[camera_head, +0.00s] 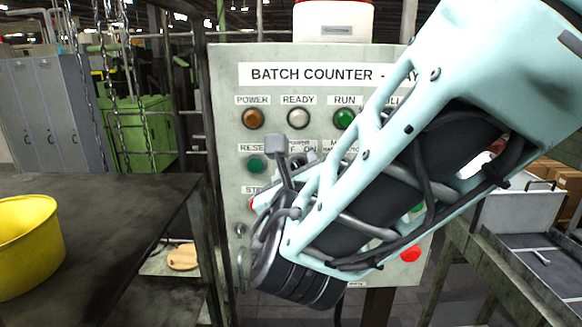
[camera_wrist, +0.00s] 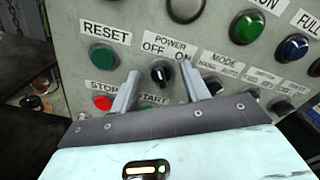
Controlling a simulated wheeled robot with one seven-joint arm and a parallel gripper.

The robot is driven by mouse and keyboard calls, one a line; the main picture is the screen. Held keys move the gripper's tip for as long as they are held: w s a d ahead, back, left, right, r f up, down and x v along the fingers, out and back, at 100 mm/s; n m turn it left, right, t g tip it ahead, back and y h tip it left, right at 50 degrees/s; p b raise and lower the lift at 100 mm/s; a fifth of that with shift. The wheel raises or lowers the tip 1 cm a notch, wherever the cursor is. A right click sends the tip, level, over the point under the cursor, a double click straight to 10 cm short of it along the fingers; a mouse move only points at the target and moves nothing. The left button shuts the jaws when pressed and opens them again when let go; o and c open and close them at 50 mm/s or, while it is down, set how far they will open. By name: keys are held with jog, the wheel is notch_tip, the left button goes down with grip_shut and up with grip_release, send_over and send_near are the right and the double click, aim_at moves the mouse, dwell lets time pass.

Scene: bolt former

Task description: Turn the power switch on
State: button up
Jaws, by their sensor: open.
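The power switch (camera_wrist: 161,72) is a black rotary knob with a white pointer mark, under the label POWER OFF ON in the wrist view. The mark sits toward the OFF side of the label. My gripper (camera_wrist: 163,82) is open, with one finger to the left of the knob and one to the right; whether either finger touches it I cannot tell. In the head view my gripper (camera_head: 288,158) is in front of the panel at the switch, and the knob is mostly hidden behind it. The amber POWER lamp (camera_head: 253,118) is above left of the gripper.
The grey control panel (camera_head: 226,80) carries the green RESET button (camera_wrist: 104,57), the red STOP button (camera_wrist: 103,102) and the MODE knob (camera_wrist: 216,88) close around the switch. A dark table (camera_head: 110,215) with a yellow bucket (camera_head: 30,245) stands left.

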jog(key=c, duration=1)
jog(key=shift+f+m+b, duration=0.15)
jog(key=shift+m+b, duration=0.15)
jog(key=shift+b, duration=0.5)
jog(key=m+b, duration=0.3)
jog(key=b, duration=0.4)
jog(key=m+b, duration=0.4)
jog(key=b, duration=0.4)
jog(key=m+b, duration=0.4)
jog(key=b, duration=0.3)
jog(key=shift+d+b, duration=0.35)
jog(key=shift+m, duration=0.3)
